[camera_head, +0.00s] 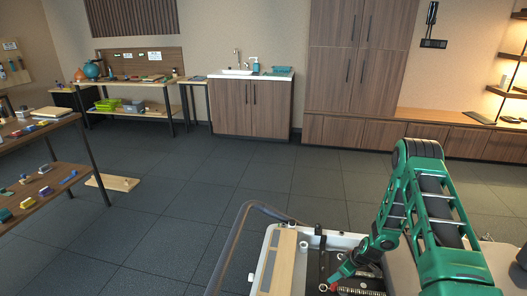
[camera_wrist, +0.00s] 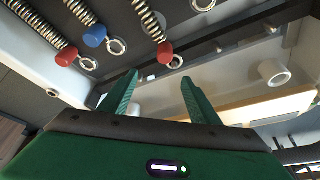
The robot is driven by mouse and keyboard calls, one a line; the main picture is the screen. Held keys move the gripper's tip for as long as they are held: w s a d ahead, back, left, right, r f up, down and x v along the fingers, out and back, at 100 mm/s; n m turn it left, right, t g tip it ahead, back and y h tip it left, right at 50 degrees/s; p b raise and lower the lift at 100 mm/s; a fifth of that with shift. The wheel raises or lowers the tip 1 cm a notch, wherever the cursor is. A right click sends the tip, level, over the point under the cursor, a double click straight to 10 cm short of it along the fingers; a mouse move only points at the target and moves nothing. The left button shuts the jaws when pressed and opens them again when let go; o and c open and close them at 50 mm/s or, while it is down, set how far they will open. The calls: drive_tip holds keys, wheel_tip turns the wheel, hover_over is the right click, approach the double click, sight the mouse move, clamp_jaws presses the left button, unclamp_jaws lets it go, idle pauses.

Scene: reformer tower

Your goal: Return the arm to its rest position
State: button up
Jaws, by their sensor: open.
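My green arm reaches down from the right of the head view. My gripper (camera_head: 336,280) is low over the white-edged tray (camera_head: 320,237) at the front of my body. In the wrist view, my gripper (camera_wrist: 160,95) shows two green fingers spread apart with nothing between them. Beyond the fingers are springs with red caps (camera_wrist: 66,57) and a blue cap (camera_wrist: 95,36), each with a metal ring at its end. The springs also show in the head view (camera_head: 362,284), beside the gripper. Part of the tray's inside is hidden by my arm.
A wooden strip (camera_head: 284,262) lies along the tray's left side. A dark curved rail (camera_head: 240,225) stands left of the tray. Shelves with small objects (camera_head: 40,190) are at far left. A sink cabinet (camera_head: 250,108) and tall cupboards (camera_head: 358,60) line the back wall.

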drive_tip(key=s+d+r+m+g+h, duration=0.1)
drive_tip(key=s+d+r+m, duration=0.15)
drive_tip(key=r, duration=1.15)
drive_tip(key=s+d+r+m+g+h, duration=0.1)
drive_tip(key=s+d+r, duration=0.25)
drive_tip(key=r, duration=1.15)
drive_tip(key=s+d+r+m+h, duration=0.15)
drive_tip(key=s+r+m, duration=0.25)
drive_tip(key=s+r, duration=0.9)
drive_tip(key=s+a+r+m, duration=0.1)
drive_tip(key=s+r+m, duration=0.1)
drive_tip(key=s, duration=0.4)
drive_tip(key=s+a+r+m+g, duration=0.1)
drive_tip(key=s+a+r+m, duration=0.1)
drive_tip(key=s+r, duration=0.3)
drive_tip(key=s+a+r+m, duration=0.1)
drive_tip(key=s+r+m, duration=0.1)
drive_tip(key=s, duration=0.7)
drive_tip(key=shift+a+r+y, duration=0.25)
drive_tip(key=shift+r+y, duration=0.2)
drive_tip(key=shift+r, duration=0.35)
